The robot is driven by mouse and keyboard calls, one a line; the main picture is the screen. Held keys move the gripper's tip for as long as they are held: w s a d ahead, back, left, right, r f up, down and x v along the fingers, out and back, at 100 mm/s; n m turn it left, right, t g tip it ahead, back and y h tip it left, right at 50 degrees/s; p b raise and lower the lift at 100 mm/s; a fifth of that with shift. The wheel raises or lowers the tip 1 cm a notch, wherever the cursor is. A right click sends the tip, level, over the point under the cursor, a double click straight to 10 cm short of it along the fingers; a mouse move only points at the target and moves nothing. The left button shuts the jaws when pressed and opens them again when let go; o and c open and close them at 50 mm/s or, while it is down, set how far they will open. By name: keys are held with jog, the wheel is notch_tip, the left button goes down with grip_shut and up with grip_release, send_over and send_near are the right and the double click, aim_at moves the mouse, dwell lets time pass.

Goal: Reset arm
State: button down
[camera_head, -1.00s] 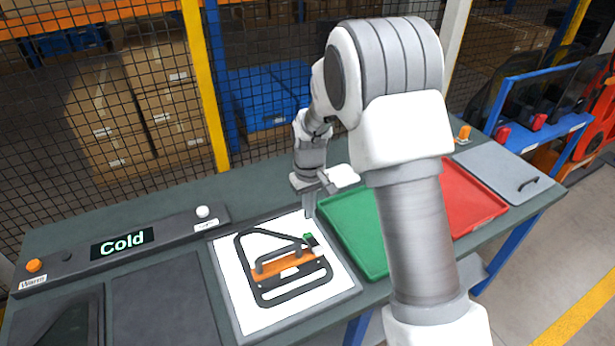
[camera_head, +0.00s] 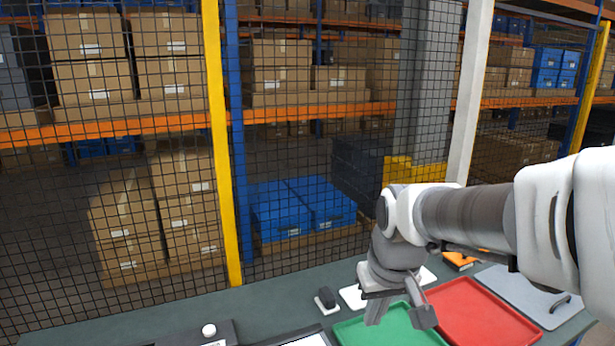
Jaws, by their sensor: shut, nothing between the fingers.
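My gripper (camera_head: 376,316) hangs in the lower right, fingers pointing down and shut with nothing held. It appears in front of the back left part of the green tray (camera_head: 395,331), seemingly above it; the exact gap cannot be told. My arm reaches in from the right edge, bent at the elbow.
A red tray (camera_head: 480,315) and a grey lid-like panel with a handle (camera_head: 530,296) lie right of the green tray. A small dark object (camera_head: 326,299) stands behind the board. A control box with a white button (camera_head: 209,330) is at left. Mesh fencing (camera_head: 130,180) closes the back.

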jog(key=s+d+r+m+t, duration=0.1)
jog(key=s, duration=0.5)
jog(key=s+d+r+m+t, duration=0.1)
jog(key=s+d+r, duration=0.1)
jog(key=s, duration=0.5)
jog(key=shift+d, duration=0.15)
